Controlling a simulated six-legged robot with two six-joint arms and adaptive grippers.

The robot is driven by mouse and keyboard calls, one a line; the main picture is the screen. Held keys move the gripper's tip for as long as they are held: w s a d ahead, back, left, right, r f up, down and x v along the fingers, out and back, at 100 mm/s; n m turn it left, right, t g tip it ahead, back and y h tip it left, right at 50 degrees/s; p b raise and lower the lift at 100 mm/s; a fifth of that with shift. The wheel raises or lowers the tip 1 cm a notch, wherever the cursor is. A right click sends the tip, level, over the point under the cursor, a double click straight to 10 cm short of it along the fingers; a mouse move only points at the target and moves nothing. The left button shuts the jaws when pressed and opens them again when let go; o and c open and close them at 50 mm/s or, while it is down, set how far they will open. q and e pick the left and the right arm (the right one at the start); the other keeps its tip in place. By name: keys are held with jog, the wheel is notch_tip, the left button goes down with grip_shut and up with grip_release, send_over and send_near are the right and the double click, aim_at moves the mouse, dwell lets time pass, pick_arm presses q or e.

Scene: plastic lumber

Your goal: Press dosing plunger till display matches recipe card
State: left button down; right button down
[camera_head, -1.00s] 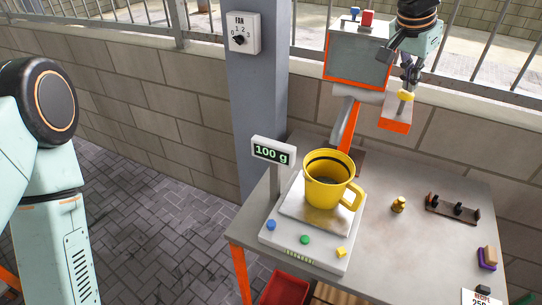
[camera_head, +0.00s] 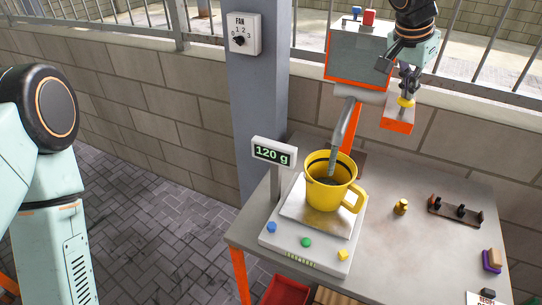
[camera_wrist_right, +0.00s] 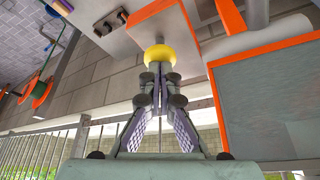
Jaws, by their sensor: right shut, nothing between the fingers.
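The dosing plunger's yellow knob (camera_head: 405,102) sits on the orange-edged block of the dispenser (camera_head: 357,58). My right gripper (camera_head: 408,84) is shut and empty, its fingertips on top of the knob; the knob also shows in the right wrist view (camera_wrist_right: 160,55). A grey stream (camera_head: 340,135) runs from the spout into the yellow mug (camera_head: 331,193) on the scale (camera_head: 304,243). The scale's display (camera_head: 274,152) reads 120 g. The recipe card (camera_head: 484,298) is cut off at the bottom edge, its number out of the picture. My left gripper is out of view.
A brass weight (camera_head: 401,207), a dark rack (camera_head: 455,210) and a purple-and-tan block (camera_head: 492,260) stand on the grey table (camera_head: 400,255). A fan switch (camera_head: 243,33) is on the post. A red bin (camera_head: 285,291) is below the table's front edge.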

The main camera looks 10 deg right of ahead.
jog(key=shift+r+p, duration=2.2)
jog(key=shift+r, duration=0.65)
jog(key=shift+f, duration=0.1)
dwell(0.4)
